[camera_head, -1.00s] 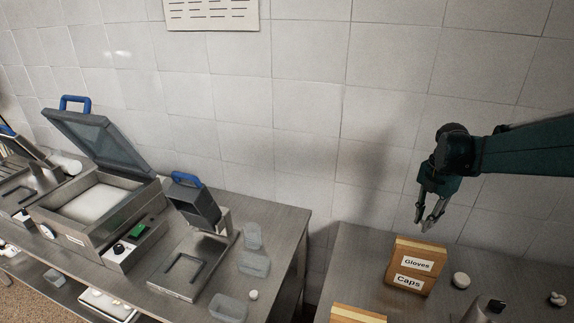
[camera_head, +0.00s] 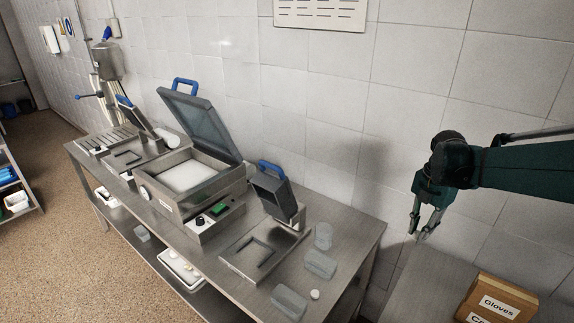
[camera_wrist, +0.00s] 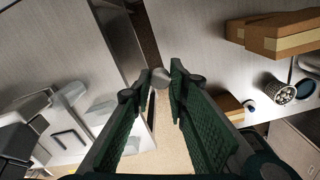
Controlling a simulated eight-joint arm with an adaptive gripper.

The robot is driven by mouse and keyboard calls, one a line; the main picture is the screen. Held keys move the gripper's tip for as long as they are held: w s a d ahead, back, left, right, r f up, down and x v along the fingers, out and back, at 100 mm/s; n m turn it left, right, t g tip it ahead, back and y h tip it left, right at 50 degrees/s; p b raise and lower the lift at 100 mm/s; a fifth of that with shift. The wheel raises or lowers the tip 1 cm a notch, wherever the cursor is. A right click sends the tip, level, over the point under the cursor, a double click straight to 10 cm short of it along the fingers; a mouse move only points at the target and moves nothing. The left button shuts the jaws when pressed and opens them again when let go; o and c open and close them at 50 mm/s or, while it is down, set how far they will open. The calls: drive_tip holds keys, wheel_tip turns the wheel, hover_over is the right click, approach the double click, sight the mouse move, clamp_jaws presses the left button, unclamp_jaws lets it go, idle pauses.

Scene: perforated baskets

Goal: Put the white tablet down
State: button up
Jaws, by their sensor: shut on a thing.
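My gripper (camera_head: 425,236) hangs at the right in the head view, fingers pointing down, above the far left part of the right-hand steel table. In the wrist view my gripper (camera_wrist: 161,80) is closed on a small pale thing, the white tablet (camera_wrist: 160,76), held between the fingertips. The tablet is too small to make out clearly in the head view. Below the fingers, the wrist view shows table edges and the gap between the two tables.
The left steel table (camera_head: 355,240) carries a machine with a raised lid (camera_head: 200,125), clear containers (camera_head: 320,264) and a small white round piece (camera_head: 315,294). A cardboard box marked Gloves (camera_head: 497,300) stands on the right table (camera_head: 425,285), which is bare behind it.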

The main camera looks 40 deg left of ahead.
drive_tip(key=s+a+n, duration=0.1)
drive_tip(key=s+a, duration=0.3)
drive_tip(key=a, duration=0.5)
drive_tip(key=s+a+n, duration=0.2)
drive_tip(key=s+a, duration=0.3)
drive_tip(key=a, duration=0.4)
drive_tip(key=n, duration=0.3)
hover_over(291, 274)
wheel_tip(291, 274, down, 11)
drive_tip(key=shift+f, duration=0.1)
drive_tip(key=shift+f, duration=3.1)
drive_tip(key=shift+f, duration=1.9)
